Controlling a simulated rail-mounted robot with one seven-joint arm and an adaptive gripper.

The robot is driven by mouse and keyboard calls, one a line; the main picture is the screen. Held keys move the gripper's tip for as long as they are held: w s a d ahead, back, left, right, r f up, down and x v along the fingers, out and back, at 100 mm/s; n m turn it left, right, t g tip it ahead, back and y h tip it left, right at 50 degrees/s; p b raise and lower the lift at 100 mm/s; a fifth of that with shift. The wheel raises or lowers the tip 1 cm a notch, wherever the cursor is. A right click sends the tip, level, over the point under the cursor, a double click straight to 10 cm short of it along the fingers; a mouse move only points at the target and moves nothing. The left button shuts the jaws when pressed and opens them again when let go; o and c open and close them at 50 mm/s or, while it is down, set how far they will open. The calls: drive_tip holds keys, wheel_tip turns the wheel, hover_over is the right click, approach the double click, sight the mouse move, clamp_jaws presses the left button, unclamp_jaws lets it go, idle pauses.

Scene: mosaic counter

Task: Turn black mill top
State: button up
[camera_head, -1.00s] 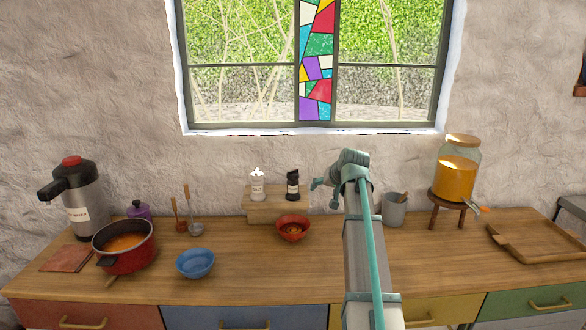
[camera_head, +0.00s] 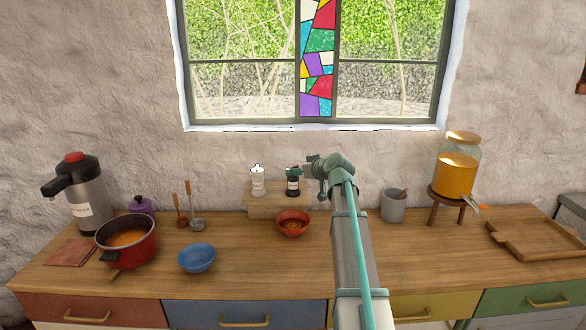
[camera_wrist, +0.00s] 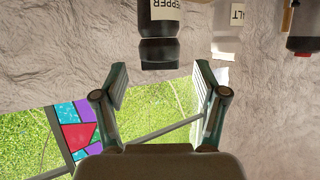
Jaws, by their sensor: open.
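The black mill (camera_head: 293,187), with a label reading PEPPER, stands upright on a small wooden riser (camera_head: 262,212) by the wall. In the wrist view, which is upside down, the black mill (camera_wrist: 160,30) hangs from the top edge with its dark top (camera_wrist: 159,54) towards my gripper. My gripper (camera_head: 308,169) is beside the mill's top, on its right in the head view. In the wrist view my gripper (camera_wrist: 161,78) is open and empty. The mill's top lies just beyond the fingertips, roughly between them, with no contact visible.
A white salt mill (camera_head: 258,182) stands left of the black mill. A red bowl (camera_head: 293,229) sits in front of the riser, a blue bowl (camera_head: 196,259) further left. A grey mortar (camera_head: 393,208) stands right of my arm. The counter's front middle is mostly clear.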

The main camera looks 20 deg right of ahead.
drive_tip(key=shift+p+x, duration=0.45)
drive_tip(key=shift+x, duration=1.7)
drive_tip(key=c, duration=1.2)
drive_tip(key=shift+a+m+h+b, duration=0.1)
drive_tip(key=shift+m+h+b, duration=0.3)
drive_tip(key=shift+m+h, duration=0.6)
drive_tip(key=shift+h, duration=0.1)
drive_tip(key=o, duration=1.2)
